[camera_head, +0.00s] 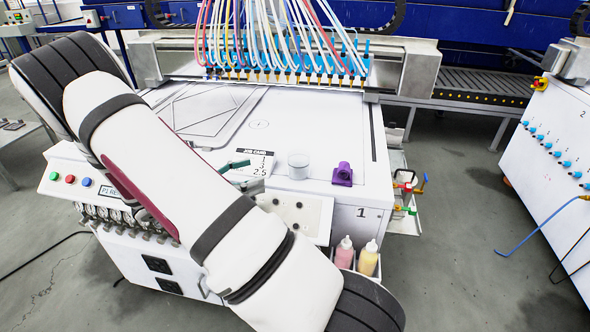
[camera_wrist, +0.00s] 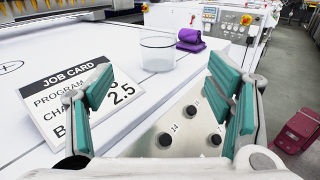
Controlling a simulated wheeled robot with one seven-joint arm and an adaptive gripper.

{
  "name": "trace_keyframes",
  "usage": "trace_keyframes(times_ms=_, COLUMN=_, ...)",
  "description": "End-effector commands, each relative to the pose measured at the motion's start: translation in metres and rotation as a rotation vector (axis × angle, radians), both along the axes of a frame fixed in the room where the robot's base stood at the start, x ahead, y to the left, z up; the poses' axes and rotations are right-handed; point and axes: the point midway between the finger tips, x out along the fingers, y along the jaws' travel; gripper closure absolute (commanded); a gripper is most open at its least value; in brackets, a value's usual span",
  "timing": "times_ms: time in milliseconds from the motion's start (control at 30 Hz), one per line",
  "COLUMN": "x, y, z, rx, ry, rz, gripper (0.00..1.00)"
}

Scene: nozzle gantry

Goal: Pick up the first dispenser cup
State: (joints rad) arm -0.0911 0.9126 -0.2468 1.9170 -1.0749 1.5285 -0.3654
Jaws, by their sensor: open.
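A clear, empty-looking cup (camera_head: 299,165) stands upright on the white machine top, right of the job card (camera_head: 252,161). It also shows in the wrist view (camera_wrist: 157,52), beyond the fingers and between them in the picture. My gripper (camera_head: 254,175) has teal finger pads and is open with nothing in it. In the wrist view my gripper (camera_wrist: 163,75) spreads over the front edge of the machine, short of the cup and apart from it. The left finger covers part of the job card's text.
A panel with black knobs (camera_wrist: 190,125) lies below the fingers. Nozzles with coloured tubes (camera_head: 285,65) hang at the back. Pink and yellow bottles (camera_head: 357,256) sit on the front side. The top behind the cup is clear.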

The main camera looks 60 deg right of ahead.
Motion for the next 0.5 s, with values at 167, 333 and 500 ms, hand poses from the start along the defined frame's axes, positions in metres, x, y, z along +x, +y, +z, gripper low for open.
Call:
trace_keyframes(times_ms=167, x=-0.005, y=-0.014, z=-0.003, rx=-0.014, ry=0.025, rz=0.008, gripper=0.26)
trace_keyframes(times_ms=333, x=-0.021, y=-0.043, z=-0.003, rx=-0.012, ry=0.023, rz=0.005, gripper=0.26)
trace_keyframes(times_ms=500, x=-0.034, y=-0.066, z=-0.003, rx=-0.011, ry=0.021, rz=0.007, gripper=0.26)
